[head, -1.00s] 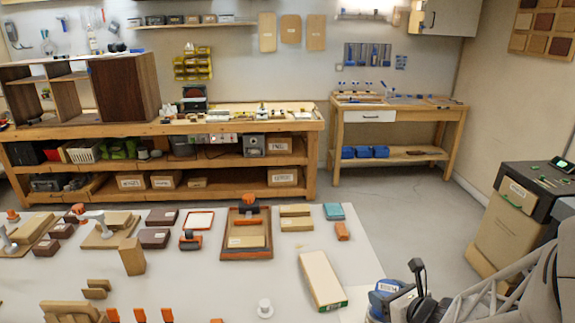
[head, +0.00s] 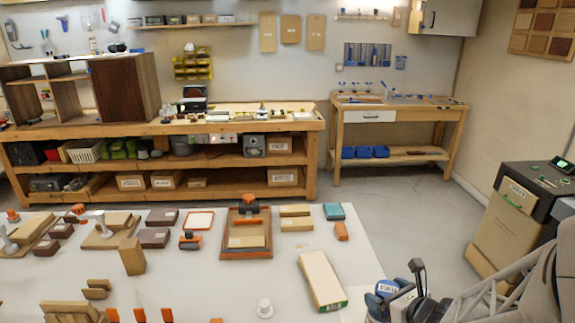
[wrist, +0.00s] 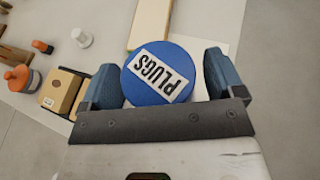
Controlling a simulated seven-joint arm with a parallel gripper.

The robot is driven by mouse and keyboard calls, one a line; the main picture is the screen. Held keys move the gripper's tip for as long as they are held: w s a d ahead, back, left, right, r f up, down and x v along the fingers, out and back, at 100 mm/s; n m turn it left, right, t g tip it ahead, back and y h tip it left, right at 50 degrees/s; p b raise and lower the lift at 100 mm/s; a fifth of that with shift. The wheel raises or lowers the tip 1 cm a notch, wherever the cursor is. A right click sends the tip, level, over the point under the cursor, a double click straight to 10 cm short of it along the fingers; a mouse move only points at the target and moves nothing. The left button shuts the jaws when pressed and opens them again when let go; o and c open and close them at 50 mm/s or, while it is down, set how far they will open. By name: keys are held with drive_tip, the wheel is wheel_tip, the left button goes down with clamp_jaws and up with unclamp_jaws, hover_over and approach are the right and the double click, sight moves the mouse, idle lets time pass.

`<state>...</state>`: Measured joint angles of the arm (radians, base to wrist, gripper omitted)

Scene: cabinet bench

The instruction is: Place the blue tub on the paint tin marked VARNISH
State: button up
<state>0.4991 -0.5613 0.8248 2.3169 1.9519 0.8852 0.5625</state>
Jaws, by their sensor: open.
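The blue tub (wrist: 158,75) has a round blue top with a white label reading PLUGS, upside down in the wrist view. It lies between the two fingers of my gripper (wrist: 160,68), which are open on either side of it; whether they touch it I cannot tell. In the head view the tub (head: 386,288) is at the lower right, by the white table's right edge, partly covered by my gripper (head: 398,284). I cannot make out a paint tin marked VARNISH in either view.
A long pale box (head: 322,280) lies left of the tub. A white knobbed piece (head: 265,308) stands farther left. Wooden blocks, trays and orange-handled clamps cover the table's left and middle.

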drive_tip(key=shift+v, duration=2)
drive_tip(key=shift+r, duration=0.15)
drive_tip(key=r+n, duration=0.1)
drive_tip(key=w+a+r+n+y, duration=0.1)
drive_tip(key=w+a+r+n+g, duration=0.1)
drive_tip(key=r, duration=0.1)
drive_tip(key=shift+n+y, duration=0.3)
drive_tip(key=a+r+n+g+y, duration=0.2)
drive_tip(key=a+r+n+g, duration=0.2)
drive_tip(key=a+r+n, duration=0.35)
drive_tip(key=s+r+n+g+h, duration=0.5)
drive_tip(key=s+n+h, duration=0.3)
drive_tip(key=s+n, duration=0.5)
drive_tip(key=a+n, duration=0.1)
drive_tip(key=n, duration=0.6)
drive_tip(key=shift+r+h, duration=0.2)
drive_tip(key=shift+h, duration=0.2)
